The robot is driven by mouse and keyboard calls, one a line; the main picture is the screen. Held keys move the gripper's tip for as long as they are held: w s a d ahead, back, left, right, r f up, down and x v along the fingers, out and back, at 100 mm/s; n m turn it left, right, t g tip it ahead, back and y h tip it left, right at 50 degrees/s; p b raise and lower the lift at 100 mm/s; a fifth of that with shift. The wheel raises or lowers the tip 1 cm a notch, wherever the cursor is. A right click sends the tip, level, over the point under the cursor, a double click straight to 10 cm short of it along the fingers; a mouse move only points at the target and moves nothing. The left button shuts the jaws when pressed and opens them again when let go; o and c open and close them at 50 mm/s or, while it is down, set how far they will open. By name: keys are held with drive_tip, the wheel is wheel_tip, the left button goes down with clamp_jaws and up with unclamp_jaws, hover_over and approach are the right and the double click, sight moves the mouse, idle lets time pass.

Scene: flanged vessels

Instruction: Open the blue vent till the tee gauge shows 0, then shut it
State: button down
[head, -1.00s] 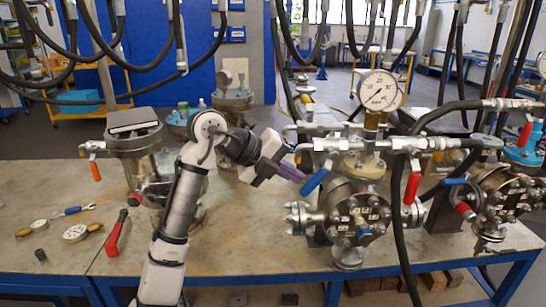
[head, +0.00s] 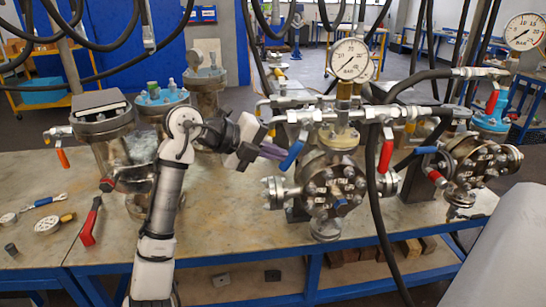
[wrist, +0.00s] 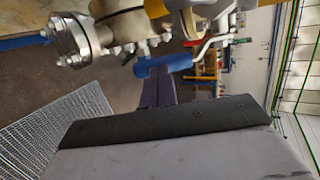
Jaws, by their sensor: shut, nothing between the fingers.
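The blue vent handle (head: 291,155) hangs slanted down to the left from the pipework on the left of the tee. My gripper (head: 273,151) is shut and empty just left of the handle, its purple fingers pointing at it. In the wrist view the blue handle (wrist: 166,64) lies across the ends of the fingers (wrist: 155,85); I cannot tell if they touch. The tee gauge (head: 351,60) stands upright above the flanged vessel (head: 333,190). Its dial faces me, but I cannot read its needle surely.
A red handle (head: 386,155) hangs right of the tee. A black hose (head: 372,200) passes in front of the vessel. Another gauge (head: 527,32) stands at the far right. The bench front (head: 230,240) is clear.

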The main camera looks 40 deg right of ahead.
sight(285, 166)
drive_tip(key=f+h+b, duration=0.1)
drive_tip(key=b, duration=0.1)
drive_tip(key=d+f+g+h+b, duration=0.1)
drive_tip(key=b, duration=0.1)
drive_tip(key=s+f+h+b, duration=0.1)
drive_tip(key=b, duration=0.1)
drive_tip(key=shift+s+d+f+n+b, duration=0.1)
drive_tip(key=shift+d+f+n+b, duration=0.05)
drive_tip(key=shift+d+n+b, duration=0.2)
drive_tip(key=h+b, duration=0.1)
drive_tip(key=d+g+b, duration=0.1)
drive_tip(key=b, duration=0.1)
drive_tip(key=shift+s+f+h, duration=0.15)
drive_tip(key=shift+s+h, duration=0.1)
drive_tip(key=shift+h, duration=0.15)
drive_tip(key=shift+s+d+h+b, duration=0.1)
drive_tip(key=shift+d+h+b, duration=0.1)
drive_tip(key=shift+h+b, duration=0.3)
